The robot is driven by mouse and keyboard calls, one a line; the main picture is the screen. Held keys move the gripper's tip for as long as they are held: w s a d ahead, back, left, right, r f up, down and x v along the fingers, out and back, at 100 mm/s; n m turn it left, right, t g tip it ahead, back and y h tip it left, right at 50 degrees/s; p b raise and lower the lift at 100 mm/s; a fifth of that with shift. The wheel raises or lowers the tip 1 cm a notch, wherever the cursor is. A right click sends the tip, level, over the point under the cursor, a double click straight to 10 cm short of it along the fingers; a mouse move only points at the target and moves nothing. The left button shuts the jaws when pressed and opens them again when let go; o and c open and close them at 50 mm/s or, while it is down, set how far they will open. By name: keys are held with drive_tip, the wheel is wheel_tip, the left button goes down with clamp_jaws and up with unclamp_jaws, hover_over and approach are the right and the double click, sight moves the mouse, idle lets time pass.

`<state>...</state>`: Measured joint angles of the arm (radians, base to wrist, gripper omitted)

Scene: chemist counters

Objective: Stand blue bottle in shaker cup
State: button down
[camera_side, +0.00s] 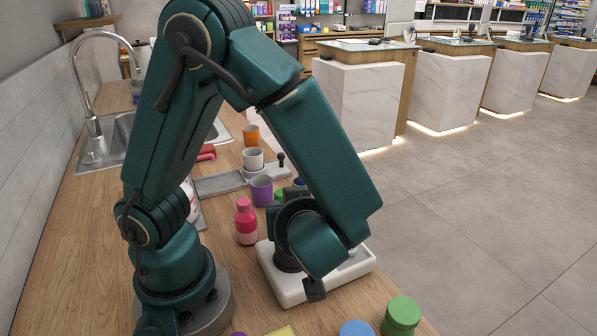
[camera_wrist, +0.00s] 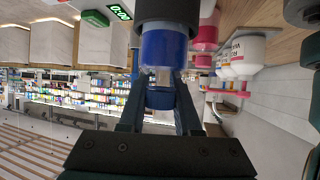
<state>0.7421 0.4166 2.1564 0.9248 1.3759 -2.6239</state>
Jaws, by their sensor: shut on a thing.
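In the wrist view the blue bottle (camera_wrist: 163,48) is between the fingers of my gripper (camera_wrist: 160,88), which is shut on it. This view is turned over, so the bottle's base points to the picture's top. The base end meets a black cup (camera_wrist: 168,12), which looks like the shaker cup. How deep the bottle sits in it I cannot tell. In the side view the white shaker base (camera_side: 291,290) stands on the counter under my wrist. My arm hides the bottle and fingers there.
A pink-red bottle (camera_side: 246,226) stands left of the shaker. Behind it are a purple cup (camera_side: 261,190), a white mug (camera_side: 253,159) and an orange mug (camera_side: 251,135). A green-capped jar (camera_side: 401,316) and a blue lid (camera_side: 356,328) are in front. A sink (camera_side: 118,140) is at the back left.

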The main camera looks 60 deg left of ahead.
drive_tip(key=c, duration=0.6)
unclamp_jaws()
drive_tip(key=shift+r, duration=0.4)
drive_tip(key=v, duration=1.2)
drive_tip(key=shift+a, duration=0.1)
drive_tip(key=x, duration=1.2)
drive_tip(key=shift+f, duration=0.4)
drive_tip(key=shift+r, duration=0.15)
